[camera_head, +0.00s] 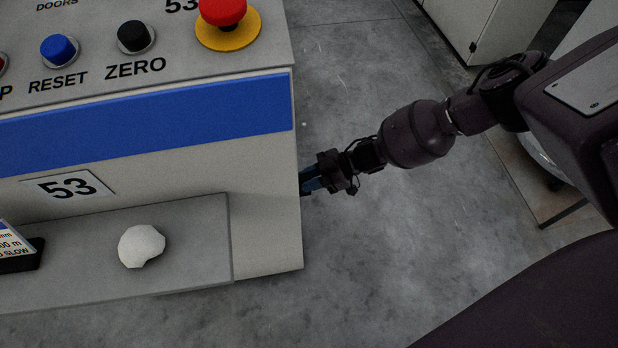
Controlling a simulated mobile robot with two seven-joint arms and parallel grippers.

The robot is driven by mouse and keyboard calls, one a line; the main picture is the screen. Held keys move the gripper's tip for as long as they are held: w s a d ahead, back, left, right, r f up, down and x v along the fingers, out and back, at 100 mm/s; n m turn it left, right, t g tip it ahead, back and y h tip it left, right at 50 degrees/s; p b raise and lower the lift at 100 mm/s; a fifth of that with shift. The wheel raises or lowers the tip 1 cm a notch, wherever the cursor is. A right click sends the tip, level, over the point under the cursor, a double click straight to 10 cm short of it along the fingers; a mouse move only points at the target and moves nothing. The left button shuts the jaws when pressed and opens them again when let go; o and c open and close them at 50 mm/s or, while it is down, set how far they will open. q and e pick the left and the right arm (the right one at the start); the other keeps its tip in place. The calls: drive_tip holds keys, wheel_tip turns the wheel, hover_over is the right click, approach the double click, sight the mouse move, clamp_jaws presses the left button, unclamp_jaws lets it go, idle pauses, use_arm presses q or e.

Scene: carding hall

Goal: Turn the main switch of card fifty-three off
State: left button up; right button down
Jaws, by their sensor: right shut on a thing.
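The cabinet of card fifty-three (262,165) fills the left side of the head view, with a plate reading 53 (68,187) on its front. My right gripper (308,182) is at the cabinet's right-hand side, its blue fingers partly hidden by the cabinet's edge. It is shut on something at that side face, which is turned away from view. The main switch itself does not show, so its position cannot be told. My left gripper is not in view.
The sloping panel carries a red mushroom button (222,12) on a yellow ring, a blue RESET button (59,50) and a black ZERO button (135,37). A white lump (141,246) lies on the grey ledge (200,225). Bare concrete floor (370,260) lies right of the cabinet.

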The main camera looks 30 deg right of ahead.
use_arm(q)
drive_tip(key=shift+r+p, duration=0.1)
drive_tip(key=shift+p, duration=0.2)
use_arm(e)
drive_tip(key=shift+s, duration=0.1)
drive_tip(key=shift+r+n+t, duration=0.1)
drive_tip(key=shift+n+t, duration=0.2)
drive_tip(key=shift+n, duration=0.1)
drive_tip(key=shift+s+a+n+t+p, duration=0.1)
drive_tip(key=shift+s+n+t+p, duration=0.25)
drive_tip(key=shift+n+t+p, duration=0.5)
use_arm(q)
drive_tip(key=shift+b, duration=1.2)
use_arm(e)
drive_tip(key=shift+s+a+f+n+t+y, duration=0.2)
drive_tip(key=shift+f+n+t, duration=0.5)
drive_tip(key=shift+n, duration=1.1)
drive_tip(key=shift+s+d+f+n+t+y, duration=0.15)
drive_tip(key=shift+s+f+n+t, duration=0.15)
drive_tip(key=shift+n+t, duration=1.15)
drive_tip(key=shift+s+a+f+n+t+y, duration=0.2)
drive_tip(key=shift+f+n+t, duration=0.25)
drive_tip(key=shift+n, duration=1.75)
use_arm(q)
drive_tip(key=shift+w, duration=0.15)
use_arm(e)
drive_tip(key=c, duration=1)
unclamp_jaws()
